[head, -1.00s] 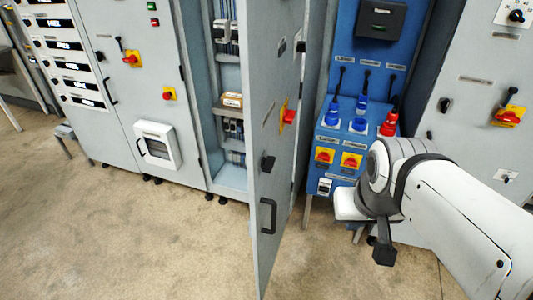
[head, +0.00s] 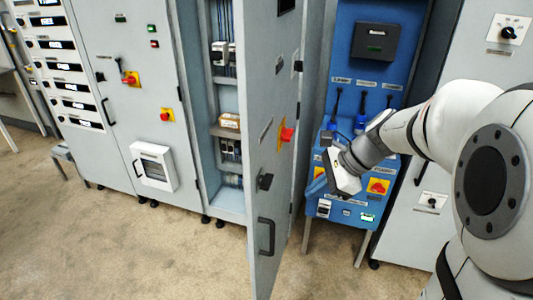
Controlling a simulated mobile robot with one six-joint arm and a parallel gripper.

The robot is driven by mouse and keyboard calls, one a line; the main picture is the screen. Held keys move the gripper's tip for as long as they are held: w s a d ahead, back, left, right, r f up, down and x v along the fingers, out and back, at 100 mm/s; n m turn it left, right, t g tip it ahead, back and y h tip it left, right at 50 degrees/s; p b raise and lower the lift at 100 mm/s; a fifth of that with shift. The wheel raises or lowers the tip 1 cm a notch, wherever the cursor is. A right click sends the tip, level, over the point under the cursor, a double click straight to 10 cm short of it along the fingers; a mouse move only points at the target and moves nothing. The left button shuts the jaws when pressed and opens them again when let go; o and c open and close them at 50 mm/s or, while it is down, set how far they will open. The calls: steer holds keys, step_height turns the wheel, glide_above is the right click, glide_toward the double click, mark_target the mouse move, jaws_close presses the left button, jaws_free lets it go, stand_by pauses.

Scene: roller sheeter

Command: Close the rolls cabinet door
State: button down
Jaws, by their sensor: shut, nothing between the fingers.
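The rolls cabinet door (head: 262,90) is a tall grey panel standing wide open, swung out toward me. It has a black handle (head: 267,237) low down, a dark knob (head: 265,181) and a red switch (head: 287,134). The open cabinet (head: 231,200) shows to the left of the door, with shelves inside. My gripper (head: 323,180) is to the right of the door, in front of the blue panel, apart from the handle. It is shut and empty; its fingertips are small and hard to make out.
A blue socket panel (head: 375,62) stands behind my gripper. Grey cabinets (head: 130,60) line the left, one with a white box (head: 154,166). A small carton (head: 229,121) sits on a shelf in the open cabinet. The floor (head: 150,255) in front is clear.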

steer(key=w+f+m+y, duration=0.1)
steer(key=w+m+y, duration=0.1)
steer(key=w+m, duration=0.25)
steer(key=p, duration=0.1)
glide_toward(260, 196)
steer(key=shift+t, duration=0.3)
steer(key=x, duration=0.5)
steer(key=shift+s+d+f, duration=0.2)
steer(key=shift+d+f, duration=0.1)
steer(key=shift+f, duration=0.05)
steer(key=shift+w+a+f, duration=0.1)
steer(key=shift+w+a, duration=0.15)
steer(key=shift+a, duration=0.4)
